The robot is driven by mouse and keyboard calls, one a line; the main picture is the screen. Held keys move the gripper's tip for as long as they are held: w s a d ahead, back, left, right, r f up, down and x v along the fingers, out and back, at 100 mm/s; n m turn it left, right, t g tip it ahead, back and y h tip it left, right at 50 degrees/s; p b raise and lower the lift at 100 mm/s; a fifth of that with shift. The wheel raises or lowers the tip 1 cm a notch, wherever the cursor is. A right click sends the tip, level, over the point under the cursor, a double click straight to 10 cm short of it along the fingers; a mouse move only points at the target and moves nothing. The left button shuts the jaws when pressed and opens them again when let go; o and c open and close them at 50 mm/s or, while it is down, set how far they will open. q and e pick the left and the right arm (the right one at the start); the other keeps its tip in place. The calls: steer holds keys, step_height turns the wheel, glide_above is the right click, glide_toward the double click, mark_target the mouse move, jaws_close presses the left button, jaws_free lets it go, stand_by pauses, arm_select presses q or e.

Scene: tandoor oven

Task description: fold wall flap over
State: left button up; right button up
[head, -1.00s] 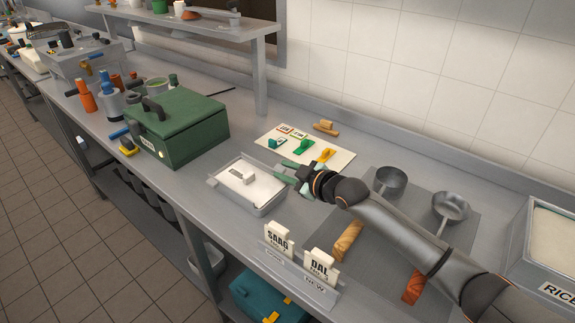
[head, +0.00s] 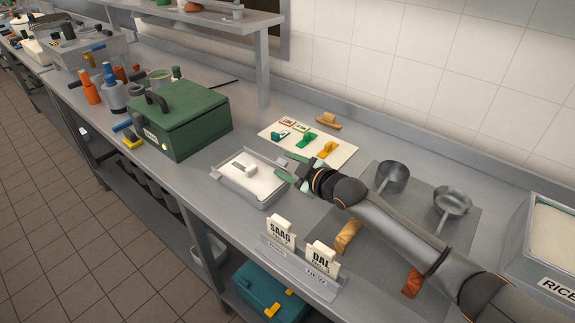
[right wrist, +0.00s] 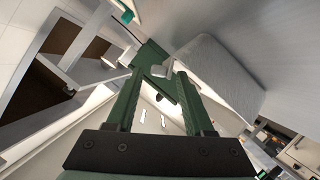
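A shallow metal tray (head: 228,187) with a white top (head: 258,181) sits on the steel counter, in front of the green box. A small pale block (head: 244,169) lies on the white top. My right gripper (head: 284,167) is at the tray's right end, with its green fingers apart. A small grey tab (head: 281,162) shows between the fingers. In the right wrist view the fingers (right wrist: 160,82) are also spread, with a pale tab (right wrist: 161,71) near their tips; I cannot tell whether they touch it. Which part is the wall flap is unclear. My left gripper is out of view.
A green lidded box (head: 178,118) stands left of the tray. A cream board (head: 325,152) with coloured clips lies behind the gripper. Two metal pans (head: 392,177) stand on a grey mat to the right. SAAG (head: 280,233) and DAL (head: 322,258) tags stand at the front edge.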

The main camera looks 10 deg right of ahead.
steer(key=shift+s+r, duration=0.1)
steer(key=v, duration=1.2)
steer(key=shift+d, duration=0.15)
